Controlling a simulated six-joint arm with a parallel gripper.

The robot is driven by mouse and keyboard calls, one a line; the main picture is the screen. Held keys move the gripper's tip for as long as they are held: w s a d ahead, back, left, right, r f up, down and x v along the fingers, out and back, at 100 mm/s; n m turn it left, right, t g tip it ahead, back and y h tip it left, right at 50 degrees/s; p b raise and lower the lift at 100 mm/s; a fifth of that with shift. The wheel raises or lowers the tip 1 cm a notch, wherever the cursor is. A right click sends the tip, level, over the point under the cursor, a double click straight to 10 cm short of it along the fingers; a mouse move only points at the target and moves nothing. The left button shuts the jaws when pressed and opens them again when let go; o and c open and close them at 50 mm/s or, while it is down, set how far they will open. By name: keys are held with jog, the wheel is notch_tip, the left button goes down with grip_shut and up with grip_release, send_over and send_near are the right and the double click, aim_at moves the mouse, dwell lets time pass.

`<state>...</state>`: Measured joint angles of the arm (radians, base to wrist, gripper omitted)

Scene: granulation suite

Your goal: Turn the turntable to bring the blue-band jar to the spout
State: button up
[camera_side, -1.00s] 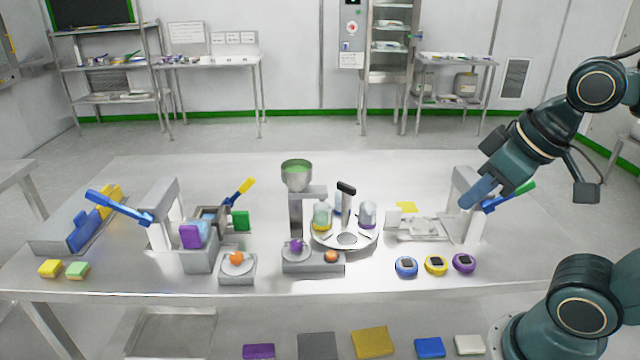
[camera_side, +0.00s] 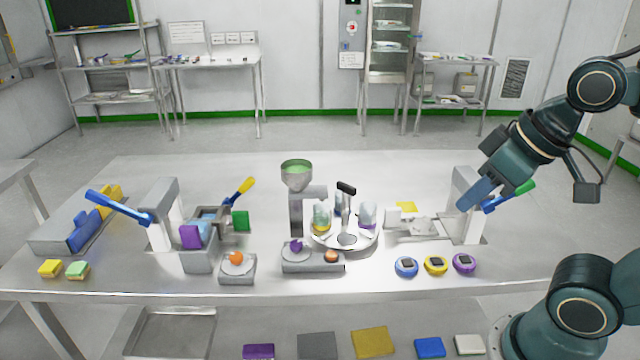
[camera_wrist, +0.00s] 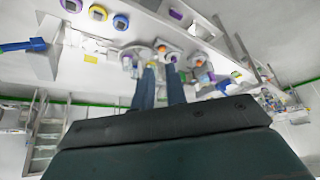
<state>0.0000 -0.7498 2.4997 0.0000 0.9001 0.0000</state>
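The round white turntable (camera_side: 374,236) stands at the middle of the table. It bears a yellow-band jar (camera_side: 321,216) at its left, a purple-band jar (camera_side: 367,214) at its right, and a jar with a bluish look (camera_side: 338,203) at the back, partly hidden by the black-topped handle (camera_side: 346,188). The spout's hopper (camera_side: 296,172) with green contents stands on a grey post at the turntable's left. My gripper (camera_side: 470,204) is well to the right, above the table and apart from the turntable. In the wrist view its two blue fingers (camera_wrist: 160,70) are spread, with nothing seen between them.
A grey post with a green-tipped lever (camera_side: 510,197) is close to my gripper. Blue (camera_side: 406,266), yellow (camera_side: 436,264) and purple (camera_side: 464,262) round devices lie at the front right. A blue lever (camera_side: 118,207) is at left.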

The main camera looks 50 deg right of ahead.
jog(key=o, duration=0.3)
jog(key=shift+w+r, duration=0.1)
jog(key=shift+o, duration=0.5)
jog(key=shift+w+r, duration=0.15)
jog(key=shift+w, duration=0.05)
jog(key=w+d+r+g, duration=0.15)
jog(key=w+r, duration=0.25)
jog(key=w, duration=0.4)
jog(key=g, duration=0.4)
send_over(346, 185)
notch_tip(346, 185, down, 8)
jog(key=shift+d, duration=0.1)
jog(key=shift+f, duration=0.2)
notch_tip(346, 185, down, 14)
jog(key=shift+r, duration=0.25)
